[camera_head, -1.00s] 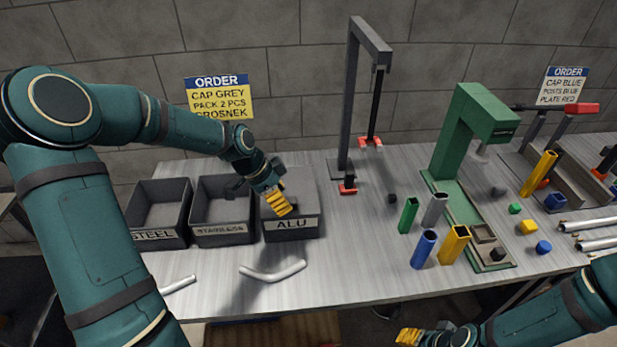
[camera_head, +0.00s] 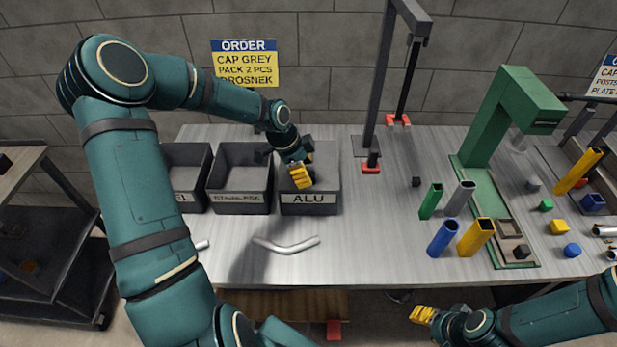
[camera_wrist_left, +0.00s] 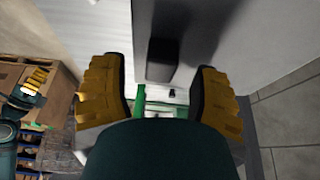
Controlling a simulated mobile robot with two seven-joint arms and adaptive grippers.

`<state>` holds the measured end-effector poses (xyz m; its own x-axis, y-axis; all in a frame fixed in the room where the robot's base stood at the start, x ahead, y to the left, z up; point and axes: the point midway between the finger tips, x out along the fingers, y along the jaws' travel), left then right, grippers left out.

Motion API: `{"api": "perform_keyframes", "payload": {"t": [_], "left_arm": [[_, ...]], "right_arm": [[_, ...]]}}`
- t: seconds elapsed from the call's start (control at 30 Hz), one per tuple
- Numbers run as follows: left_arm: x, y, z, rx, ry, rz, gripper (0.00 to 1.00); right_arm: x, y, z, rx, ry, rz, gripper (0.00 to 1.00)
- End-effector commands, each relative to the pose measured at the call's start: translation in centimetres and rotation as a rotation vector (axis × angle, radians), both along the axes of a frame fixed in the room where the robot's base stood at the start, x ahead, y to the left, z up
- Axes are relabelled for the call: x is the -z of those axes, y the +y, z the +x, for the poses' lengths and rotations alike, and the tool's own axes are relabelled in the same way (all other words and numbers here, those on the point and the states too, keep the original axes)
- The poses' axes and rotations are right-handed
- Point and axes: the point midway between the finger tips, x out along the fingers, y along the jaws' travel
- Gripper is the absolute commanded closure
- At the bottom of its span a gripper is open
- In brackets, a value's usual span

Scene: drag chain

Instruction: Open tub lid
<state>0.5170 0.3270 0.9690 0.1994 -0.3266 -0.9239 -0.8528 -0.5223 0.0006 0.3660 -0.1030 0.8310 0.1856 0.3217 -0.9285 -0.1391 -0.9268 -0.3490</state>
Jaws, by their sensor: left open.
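The tub labelled ALU (camera_head: 309,198) is the right one of a row of dark tubs at the back left of the table. A flat grey lid (camera_head: 326,172) covers its top. My left gripper (camera_head: 301,176) is over the front left part of this lid, pointing down. In the left wrist view its yellow fingers (camera_wrist_left: 162,92) are spread apart, with a dark block (camera_wrist_left: 162,60), seemingly the lid's handle, between and beyond them. Whether they touch it is unclear. My right gripper (camera_head: 422,314) is low in front of the table, away from the tubs.
The open STAINLESS tub (camera_head: 240,198) stands directly left, with another open tub (camera_head: 186,202) beyond it. A bent metal tube (camera_head: 286,246) lies in front. A dark grey stand (camera_head: 374,95) rises to the right. Coloured square tubes (camera_head: 443,238) and a green press (camera_head: 497,115) stand farther right.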

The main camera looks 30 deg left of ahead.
Motion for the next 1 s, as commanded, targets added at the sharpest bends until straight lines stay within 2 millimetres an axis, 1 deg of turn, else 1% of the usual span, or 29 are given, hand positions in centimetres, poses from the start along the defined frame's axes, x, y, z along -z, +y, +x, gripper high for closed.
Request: {"api": "perform_keyframes", "payload": {"t": [0.03,0.2,0.53,0.57,0.6,0.67,0.7,0.73,1.0], "left_arm": [[0.7,-0.3,0.2,0.001,0.000,-0.001,0.38],[1.9,-0.7,0.4,0.000,-0.001,-0.001,0.38],[2.1,-0.8,0.5,0.000,-0.001,0.000,0.38],[2.1,-0.7,0.5,0.000,-0.001,0.000,0.40],[2.1,-0.8,0.5,0.000,-0.001,0.000,0.54],[2.1,-0.7,0.5,0.000,-0.001,0.000,0.75],[2.1,-0.7,0.5,0.000,-0.001,0.000,0.89],[2.1,-0.7,0.5,0.000,-0.001,0.000,0.99],[2.1,-0.8,0.5,-0.001,0.000,-0.001,1.00]], "right_arm": [[0.2,0.0,0.0,0.000,0.000,0.000,0.53],[0.4,0.0,0.0,0.000,0.001,0.000,0.53],[0.4,0.0,0.0,-0.001,0.001,0.000,0.53],[0.4,0.0,0.0,-0.001,0.001,0.000,0.53],[0.4,0.0,0.0,-0.001,0.001,0.000,0.53],[0.4,0.0,0.0,-0.001,0.001,0.000,0.53],[0.4,0.0,0.0,-0.001,0.001,0.000,0.53],[0.4,0.0,0.0,-0.001,0.001,0.000,0.53],[0.4,0.0,0.0,-0.001,0.001,0.000,0.53]]}}
